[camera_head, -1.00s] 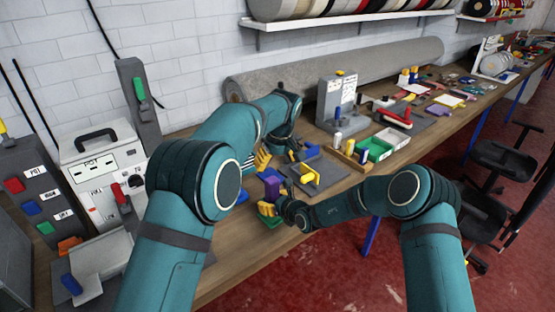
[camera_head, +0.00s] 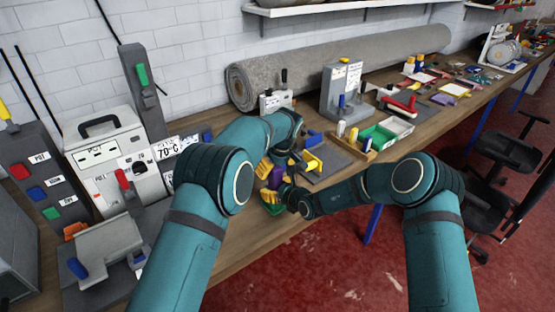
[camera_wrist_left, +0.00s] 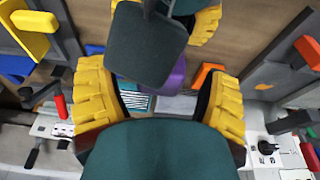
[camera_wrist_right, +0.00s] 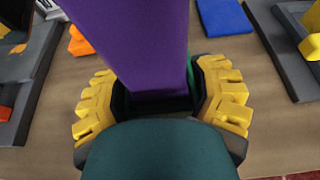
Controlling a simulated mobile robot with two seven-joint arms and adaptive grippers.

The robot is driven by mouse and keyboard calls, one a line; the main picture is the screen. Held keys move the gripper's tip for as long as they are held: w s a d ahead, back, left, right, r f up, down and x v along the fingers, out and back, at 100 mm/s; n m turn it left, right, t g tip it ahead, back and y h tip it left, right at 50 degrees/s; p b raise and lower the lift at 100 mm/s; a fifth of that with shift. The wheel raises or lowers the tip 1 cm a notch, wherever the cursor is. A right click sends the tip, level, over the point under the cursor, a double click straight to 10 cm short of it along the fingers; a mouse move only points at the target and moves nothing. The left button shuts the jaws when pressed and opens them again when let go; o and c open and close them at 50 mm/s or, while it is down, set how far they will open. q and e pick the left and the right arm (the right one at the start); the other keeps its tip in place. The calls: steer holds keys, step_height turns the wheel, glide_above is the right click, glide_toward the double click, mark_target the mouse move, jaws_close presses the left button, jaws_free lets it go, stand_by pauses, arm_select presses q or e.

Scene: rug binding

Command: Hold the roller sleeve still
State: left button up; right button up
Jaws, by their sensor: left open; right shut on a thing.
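The purple piece, which I take to be the roller sleeve (camera_head: 275,178), stands between my two grippers over the near part of the bench. In the right wrist view the sleeve (camera_wrist_right: 150,45) fills the space between the yellow fingers of my right gripper (camera_wrist_right: 162,105), which is shut on it. My left gripper (camera_head: 267,166) is just above, its yellow fingers spread. In the left wrist view the sleeve (camera_wrist_left: 174,82) shows between the open fingers of my left gripper (camera_wrist_left: 160,100), partly hidden by a dark part of my right gripper. Whether the left fingers touch it cannot be told.
A grey mat with a yellow clamp (camera_head: 313,162) lies to the right. Green and white bins (camera_head: 378,137) stand beyond. A grey rug roll (camera_head: 340,62) lies along the wall. Machines with buttons (camera_head: 115,155) stand at left. A blue block (camera_wrist_right: 224,16) lies near the sleeve.

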arm_select(q)
steer(key=shift+x, duration=0.85)
jaws_close()
steer(key=c, duration=0.8)
jaws_free()
steer(key=c, duration=0.5)
steer(key=shift+r, duration=0.1)
steer(key=shift+r, duration=4.25)
